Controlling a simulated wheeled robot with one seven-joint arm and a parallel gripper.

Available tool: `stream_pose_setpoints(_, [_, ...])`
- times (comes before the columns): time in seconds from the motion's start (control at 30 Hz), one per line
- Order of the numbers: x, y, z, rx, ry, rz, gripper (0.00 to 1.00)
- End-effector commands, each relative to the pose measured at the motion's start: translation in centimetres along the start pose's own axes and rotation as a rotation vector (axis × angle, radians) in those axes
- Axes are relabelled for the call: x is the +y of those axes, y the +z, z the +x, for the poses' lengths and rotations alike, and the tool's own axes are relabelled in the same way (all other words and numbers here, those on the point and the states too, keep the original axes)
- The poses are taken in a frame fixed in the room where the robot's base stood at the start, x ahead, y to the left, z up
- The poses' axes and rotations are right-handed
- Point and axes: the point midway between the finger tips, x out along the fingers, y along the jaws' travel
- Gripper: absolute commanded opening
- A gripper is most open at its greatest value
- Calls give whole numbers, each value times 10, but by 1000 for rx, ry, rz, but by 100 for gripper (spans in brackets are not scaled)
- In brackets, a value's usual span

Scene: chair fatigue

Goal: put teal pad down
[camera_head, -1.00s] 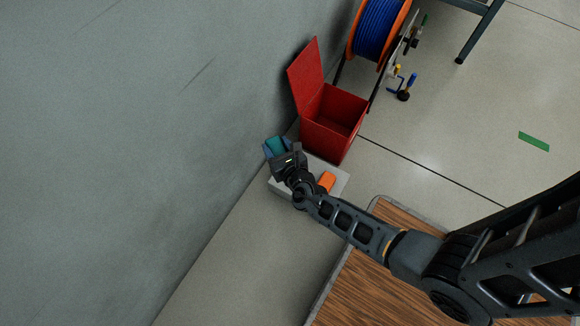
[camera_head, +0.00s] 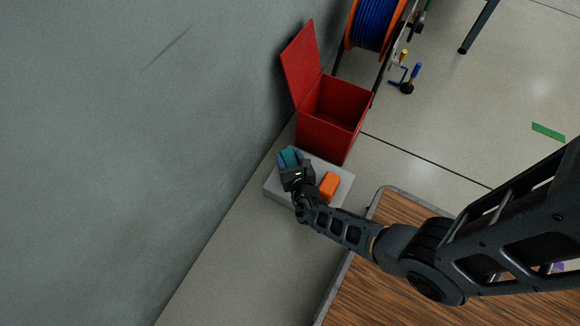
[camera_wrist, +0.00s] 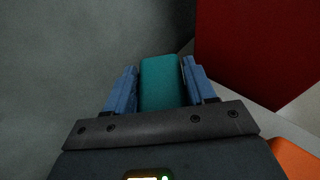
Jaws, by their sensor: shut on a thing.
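The teal pad (camera_wrist: 161,84) sits between the two blue fingers of my gripper (camera_wrist: 162,88) in the wrist view. My gripper is shut on it. In the head view, the teal pad (camera_head: 289,157) shows at the end of my gripper (camera_head: 291,160), over the left part of a low grey-white block (camera_head: 336,196) by the wall. I cannot tell whether the pad touches the block, since my gripper hides its underside.
An orange block (camera_head: 329,185) lies on the grey-white block, just right of my gripper. An open red bin (camera_head: 325,140) stands behind it. The grey wall (camera_head: 130,130) is close on the left. A wooden-topped platform (camera_head: 350,285) lies at the front right.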

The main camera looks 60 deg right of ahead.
Motion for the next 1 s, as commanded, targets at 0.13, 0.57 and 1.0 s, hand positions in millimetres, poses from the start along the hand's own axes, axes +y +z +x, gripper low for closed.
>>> stream_pose_setpoints(0.13, [0,-16,6,-1,0,0,24])
stream_pose_setpoints(0.57, [0,-34,11,-1,1,0,24])
stream_pose_setpoints(1.0, [0,-36,11,0,1,0,80])
